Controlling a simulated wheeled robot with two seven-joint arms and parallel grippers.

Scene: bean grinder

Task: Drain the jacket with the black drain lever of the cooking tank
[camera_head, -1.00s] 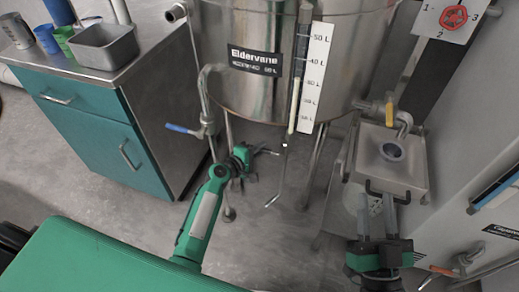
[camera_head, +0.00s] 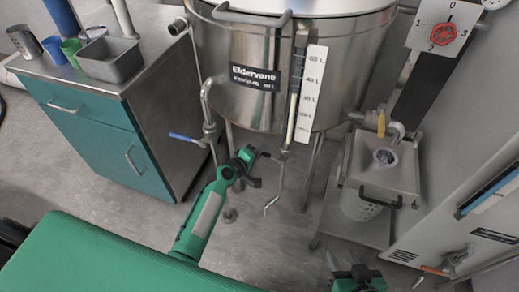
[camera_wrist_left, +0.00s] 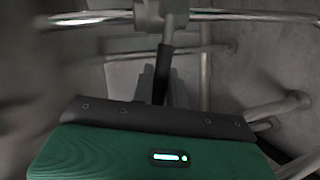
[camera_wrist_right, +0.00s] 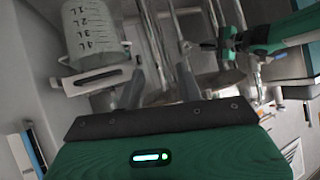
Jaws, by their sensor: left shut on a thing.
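The steel cooking tank (camera_head: 225,75) stands on legs at the centre of the head view, with a black name plate and a level scale. My left gripper (camera_head: 256,168) is under the tank. In the left wrist view a black lever (camera_wrist_left: 164,72) hangs from a steel valve body (camera_wrist_left: 158,14), and my left gripper (camera_wrist_left: 165,98) is shut on its lower end. The fingers are dark and partly hidden. My right gripper (camera_wrist_right: 160,92) is open and empty, low at the bottom right of the head view. A blue-handled valve (camera_head: 185,137) is at the tank's left.
A steel tray-topped stand (camera_head: 400,180) is at the right, under a yellow-handled tap (camera_head: 381,124). A graduated clear jug (camera_wrist_right: 95,35) is near my right gripper. A teal cabinet (camera_head: 90,120) is at the left. A red dial (camera_head: 443,35) is at the top right.

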